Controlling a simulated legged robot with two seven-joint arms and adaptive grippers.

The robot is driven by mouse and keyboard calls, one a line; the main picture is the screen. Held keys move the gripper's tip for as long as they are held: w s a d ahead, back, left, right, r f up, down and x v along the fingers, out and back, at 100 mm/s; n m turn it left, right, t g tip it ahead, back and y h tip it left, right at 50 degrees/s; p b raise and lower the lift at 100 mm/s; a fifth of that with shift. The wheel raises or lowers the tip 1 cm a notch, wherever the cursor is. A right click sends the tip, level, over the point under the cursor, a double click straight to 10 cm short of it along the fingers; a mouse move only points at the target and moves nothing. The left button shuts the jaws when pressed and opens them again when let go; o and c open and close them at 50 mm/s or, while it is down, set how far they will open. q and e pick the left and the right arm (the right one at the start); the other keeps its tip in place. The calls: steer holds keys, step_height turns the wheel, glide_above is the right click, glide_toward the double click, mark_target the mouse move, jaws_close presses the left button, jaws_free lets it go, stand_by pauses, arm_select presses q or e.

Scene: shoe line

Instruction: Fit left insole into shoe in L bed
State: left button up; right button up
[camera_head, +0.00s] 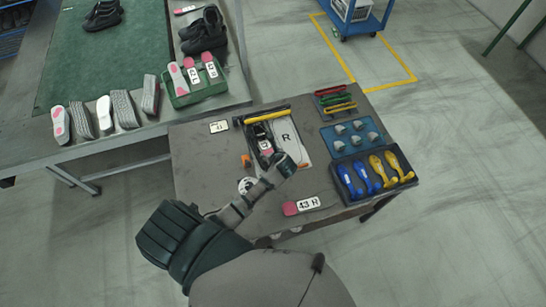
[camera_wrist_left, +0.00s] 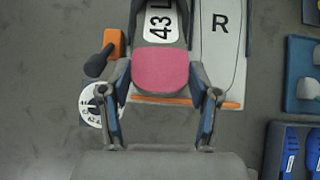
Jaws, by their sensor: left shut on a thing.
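My left gripper (camera_head: 281,164) is over the L bed on the grey table and also shows in the left wrist view (camera_wrist_left: 160,82). Its fingers are shut on the left insole (camera_wrist_left: 160,68) at the pink heel end. The white 43 L label points away from the gripper. The dark shoe (camera_head: 259,132) lies in the L bed, toe toward the yellow bar. Its dark sides (camera_wrist_left: 137,15) flank the insole's front part. How deep the insole sits is hidden. The R bed (camera_head: 287,141) beside it is empty. My right gripper is not in view.
A pink-heeled 43 R insole (camera_head: 302,205) lies near the front edge. An orange-and-black tool (camera_wrist_left: 107,52) and a white disc (camera_wrist_left: 97,106) are left of the bed. A tray of blue and yellow tools (camera_head: 374,175) and a blue tray (camera_head: 352,136) stand right.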

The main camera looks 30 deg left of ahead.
mark_target(268, 149)
arm_select(q)
steer(key=shift+w+a+f, duration=0.3)
steer(key=shift+w+a, duration=0.2)
steer(key=shift+a, duration=0.1)
steer(key=shift+w+a+f, duration=0.25)
steer(key=shift+w+a, duration=0.25)
steer(key=shift+a, duration=0.1)
steer(key=shift+s+d+f+t+y+b, duration=0.1)
steer(key=shift+f+t+y+b, duration=0.3)
steer(key=shift+f+b, duration=0.55)
steer(key=o, duration=1.2)
steer(key=shift+r, duration=0.1)
steer(key=shift+r+p, duration=0.75)
steer(key=shift+p, duration=0.45)
steer(key=shift+r, duration=0.65)
